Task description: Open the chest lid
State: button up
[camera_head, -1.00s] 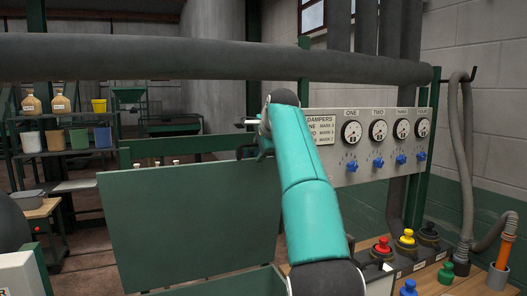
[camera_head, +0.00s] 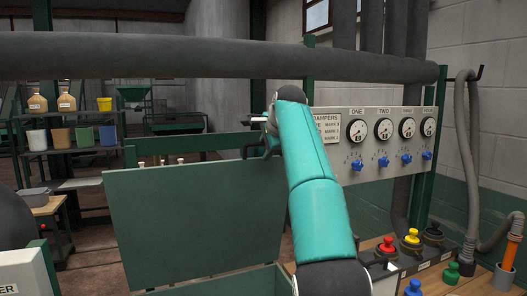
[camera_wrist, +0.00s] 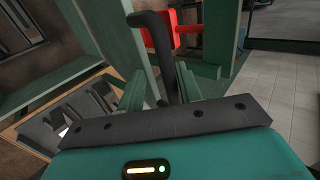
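The chest lid (camera_head: 190,225) is a flat dark green panel. It stands raised, nearly upright, above the green chest (camera_head: 225,284), whose rim shows at the bottom of the head view. My gripper (camera_head: 258,142) is at the lid's upper right corner, partly hidden behind my teal arm. In the wrist view my gripper (camera_wrist: 160,82) has its two green fingers apart, one on each side of a bent black bar (camera_wrist: 165,50), likely the lid's handle. A gap shows beside the left finger; contact with the right one is unclear.
A thick grey pipe (camera_head: 200,56) crosses above the lid. A damper panel (camera_head: 385,142) with dials and blue knobs is to the right. A bench with red, yellow and black knobs (camera_head: 412,240) is at lower right. Shelves with pots (camera_head: 60,138) stand at left.

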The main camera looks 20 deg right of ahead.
jog(key=v, duration=1.2)
jog(key=shift+s+a, duration=0.2)
jog(key=shift+r, duration=0.1)
jog(key=s+a+f+n+g, duration=0.1)
jog(key=s+a+f+n, duration=0.3)
jog(key=s+f, duration=0.3)
jog(key=s+a+f+n+g, duration=0.1)
jog(key=s+a+f+n, duration=0.4)
jog(key=s, duration=0.4)
jog(key=s+a+f+n+g, duration=0.1)
jog(key=s+f+n, duration=0.3)
jog(key=s+f, duration=0.6)
jog(key=s+a+f+n, duration=0.3)
jog(key=s+f, duration=0.6)
jog(key=f, duration=0.6)
jog(key=shift+s+a+n+g, duration=0.35)
jog(key=shift+a+n+g, duration=0.05)
jog(key=shift+n, duration=0.4)
jog(key=shift+f, duration=0.1)
